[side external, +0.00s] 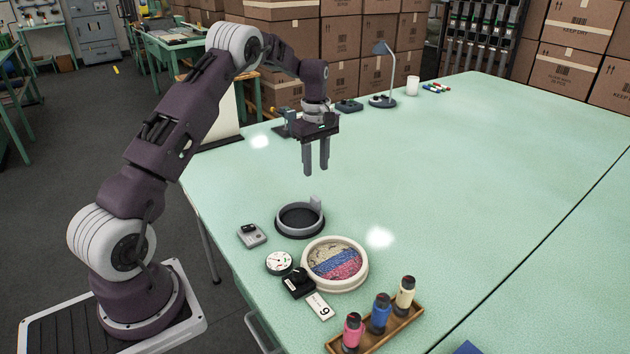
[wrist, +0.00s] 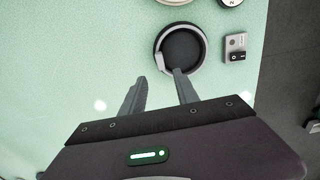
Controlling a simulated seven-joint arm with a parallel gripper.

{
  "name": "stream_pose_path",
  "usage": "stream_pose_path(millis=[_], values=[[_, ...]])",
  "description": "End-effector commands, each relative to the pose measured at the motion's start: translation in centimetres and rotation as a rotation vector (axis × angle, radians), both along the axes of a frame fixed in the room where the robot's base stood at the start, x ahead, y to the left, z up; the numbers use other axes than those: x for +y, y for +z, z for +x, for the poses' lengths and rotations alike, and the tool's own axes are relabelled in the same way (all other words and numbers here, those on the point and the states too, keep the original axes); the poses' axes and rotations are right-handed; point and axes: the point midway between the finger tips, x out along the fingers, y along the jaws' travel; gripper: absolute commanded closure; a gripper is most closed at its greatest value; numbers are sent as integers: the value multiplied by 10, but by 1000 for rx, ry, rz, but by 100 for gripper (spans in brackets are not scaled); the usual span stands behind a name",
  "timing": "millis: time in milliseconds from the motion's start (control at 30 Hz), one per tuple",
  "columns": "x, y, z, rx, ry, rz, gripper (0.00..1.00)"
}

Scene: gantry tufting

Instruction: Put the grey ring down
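The grey ring (side external: 278,225) lies on the green table, with a dark round surface inside it. A small grey tab (side external: 316,203) stands up from its rim. In the wrist view the ring (wrist: 158,50) is at the top middle, just beyond my fingertips. My gripper (side external: 316,170) is raised above the table, behind the ring in the side view and apart from it. Its two fingers, also in the wrist view (wrist: 158,76), are spread with nothing between them. The right fingertip overlaps the ring's near edge in that view, where the tab is hard to tell apart from it.
A cream ring (side external: 361,279) with coloured tufts lies in front of the grey ring. A small grey device (side external: 251,235), a white dial (side external: 279,262), a black block (side external: 298,283) and a number card (side external: 320,306) are nearby. A wooden rack (side external: 376,335) holds bottles. The table's right side is clear.

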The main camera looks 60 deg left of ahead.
Motion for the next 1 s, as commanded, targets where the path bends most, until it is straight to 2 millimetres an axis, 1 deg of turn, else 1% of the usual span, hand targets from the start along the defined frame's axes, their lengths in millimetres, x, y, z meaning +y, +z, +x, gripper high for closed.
stream_pose_path(millis=[67,133,167,200,267,300,367,400,467,500,567,600,700,800,900,1000], values=[[-4,12,0,-8,-16,2,63],[-19,39,-4,-32,-79,9,63],[-29,55,-7,-48,-125,13,63],[-47,81,-15,-74,-200,23,63],[-79,120,-35,-116,-339,40,63],[-102,145,-52,-147,-440,55,63],[-135,176,-85,-190,-599,84,63],[-157,193,-110,-221,-710,107,63],[-187,210,-154,-266,-882,149,63],[-204,216,-184,-292,-996,182,63],[-224,216,-227,-326,-1156,232,63],[-233,212,-252,-344,-1248,266,63],[-246,197,-297,-372,-1423,335,63],[-251,185,-318,-385,-1515,376,63],[-251,181,-324,-386,-1543,388,63],[-251,181,-324,-385,-1542,387,63]])
